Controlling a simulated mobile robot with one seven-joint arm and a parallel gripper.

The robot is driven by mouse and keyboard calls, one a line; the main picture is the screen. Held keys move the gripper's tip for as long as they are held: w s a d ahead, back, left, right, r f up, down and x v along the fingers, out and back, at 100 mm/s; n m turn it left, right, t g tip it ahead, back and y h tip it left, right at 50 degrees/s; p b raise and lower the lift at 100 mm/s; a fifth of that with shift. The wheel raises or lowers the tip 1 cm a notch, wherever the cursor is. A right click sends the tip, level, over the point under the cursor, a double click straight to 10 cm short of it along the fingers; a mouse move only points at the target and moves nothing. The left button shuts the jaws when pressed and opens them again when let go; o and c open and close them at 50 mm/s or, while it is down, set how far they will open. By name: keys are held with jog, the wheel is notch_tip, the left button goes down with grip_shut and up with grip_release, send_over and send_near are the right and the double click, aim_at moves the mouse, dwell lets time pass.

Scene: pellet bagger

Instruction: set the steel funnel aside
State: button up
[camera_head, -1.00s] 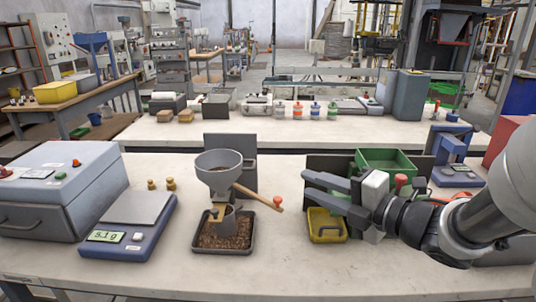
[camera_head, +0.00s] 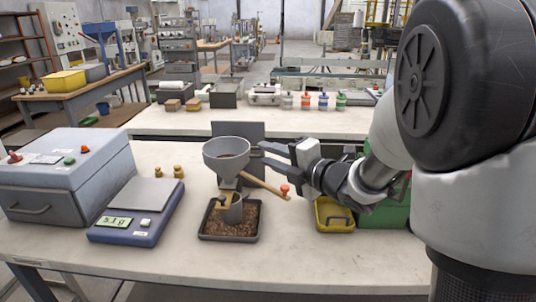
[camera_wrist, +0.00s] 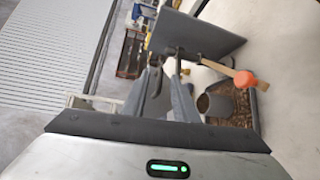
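The steel funnel (camera_head: 226,155) is a grey cone with a wide open top. It stands upright above a small grey cup (camera_head: 232,207) in a black tray of brown pellets (camera_head: 222,232). A wooden lever (camera_head: 262,185) with an orange knob runs out to the right below the cone.
A dark upright panel (camera_head: 240,131) stands behind the funnel. A scale (camera_head: 137,210), brass weights (camera_head: 179,171) and a grey machine (camera_head: 65,180) are to the left. A yellow bin (camera_head: 333,215) is to the right. The front bench strip is clear.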

jog(key=shift+w+a, duration=0.35)
grip_shut()
dwell(1.3)
